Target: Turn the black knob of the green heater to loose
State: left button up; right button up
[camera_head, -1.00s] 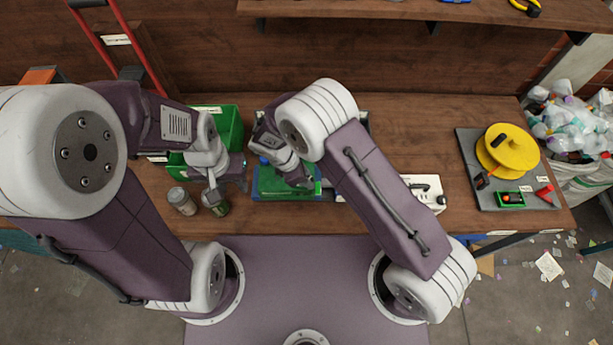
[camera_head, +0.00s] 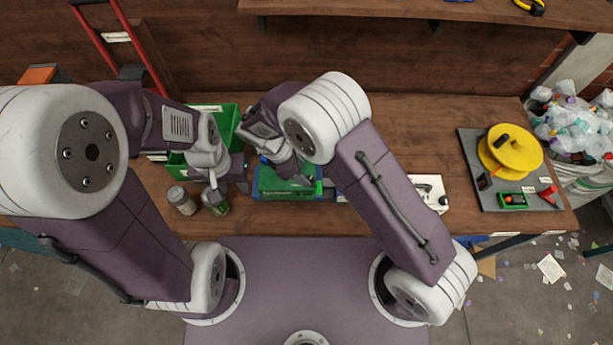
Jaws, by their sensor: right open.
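The green heater (camera_head: 285,188) sits on the wooden bench in the middle, partly covered by my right arm. Its black knob cannot be made out; my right wrist hides much of the heater's top. My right gripper (camera_head: 300,180) is over the heater, pointing down, with its jaws open; I cannot tell whether it touches the heater. My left gripper (camera_head: 219,190) is to the left of the heater, near a small green can (camera_head: 216,205). Whether its jaws are open or shut is not clear.
A grey can (camera_head: 181,201) stands left of the green one. A green bin (camera_head: 229,122) is behind my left gripper. A white device (camera_head: 430,188) lies right of the heater. A grey board (camera_head: 476,150) with a yellow reel (camera_head: 517,152) is at the right. The back right of the bench is clear.

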jog(key=v, duration=0.4)
jog(key=shift+a+r, duration=0.1)
jog(key=shift+s, duration=0.1)
